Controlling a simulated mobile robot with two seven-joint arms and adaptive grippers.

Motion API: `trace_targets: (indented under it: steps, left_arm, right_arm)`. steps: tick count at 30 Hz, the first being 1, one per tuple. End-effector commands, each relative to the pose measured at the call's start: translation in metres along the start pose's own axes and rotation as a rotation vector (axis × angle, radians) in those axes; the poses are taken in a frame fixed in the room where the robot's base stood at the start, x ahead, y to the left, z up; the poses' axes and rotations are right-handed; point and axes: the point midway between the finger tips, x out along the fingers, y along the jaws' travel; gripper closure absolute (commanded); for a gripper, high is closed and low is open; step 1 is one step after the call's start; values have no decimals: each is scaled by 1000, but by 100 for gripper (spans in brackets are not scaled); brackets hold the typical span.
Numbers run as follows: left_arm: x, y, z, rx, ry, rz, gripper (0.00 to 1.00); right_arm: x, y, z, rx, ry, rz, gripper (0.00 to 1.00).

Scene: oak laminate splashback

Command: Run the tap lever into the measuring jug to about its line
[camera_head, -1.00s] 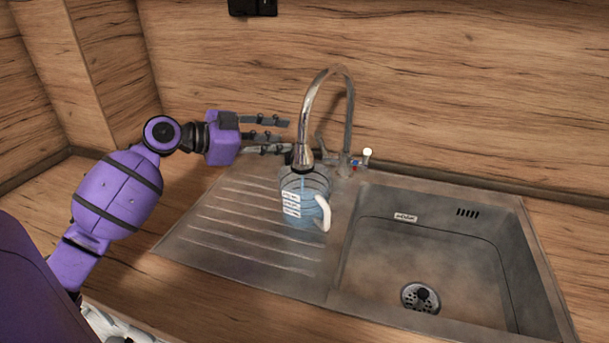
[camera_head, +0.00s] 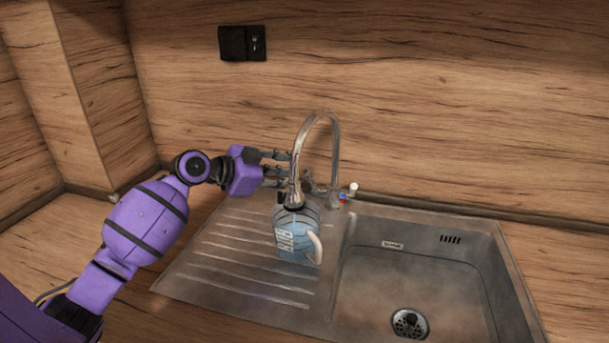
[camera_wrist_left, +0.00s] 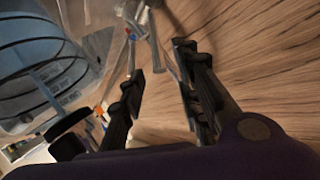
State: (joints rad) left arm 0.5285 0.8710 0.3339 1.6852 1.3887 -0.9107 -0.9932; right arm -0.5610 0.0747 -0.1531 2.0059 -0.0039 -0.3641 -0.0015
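The measuring jug (camera_head: 291,247) stands on the ridged drainer with its white handle to the right. It looks pale blue inside; its line cannot be read. The chrome tap (camera_head: 335,150) arches over it, and its spout end sits at the jug's mouth. A white-knobbed lever (camera_head: 353,189) is at the tap base's right. My left gripper (camera_head: 284,170) is behind the spout, near the tap base. In the left wrist view its fingers (camera_wrist_left: 163,92) are apart, with blurred tap parts (camera_wrist_left: 140,25) beyond and the jug (camera_wrist_left: 40,65) beside them. My right gripper is out of view.
The sink basin (camera_head: 400,270) with its drain (camera_head: 410,322) is empty, right of the jug. The ridged drainer (camera_head: 225,265) is clear in front of my left arm. A black socket (camera_head: 242,43) is on the wooden splashback (camera_head: 430,110) behind.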

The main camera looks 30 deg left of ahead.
Motion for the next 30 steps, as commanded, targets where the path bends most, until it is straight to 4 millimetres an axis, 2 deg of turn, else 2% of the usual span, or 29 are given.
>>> trace_targets:
  steps: [6,12,23,30]
  left_arm:
    - [37,2,2,-5,1,2,69]
    - [62,2,3,-3,-1,3,69]
    - [70,3,4,-2,-2,3,69]
    - [69,3,4,-2,-2,3,98]
  right_arm:
    - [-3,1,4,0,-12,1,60]
    - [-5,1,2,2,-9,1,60]
    - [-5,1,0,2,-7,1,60]
    - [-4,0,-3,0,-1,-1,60]
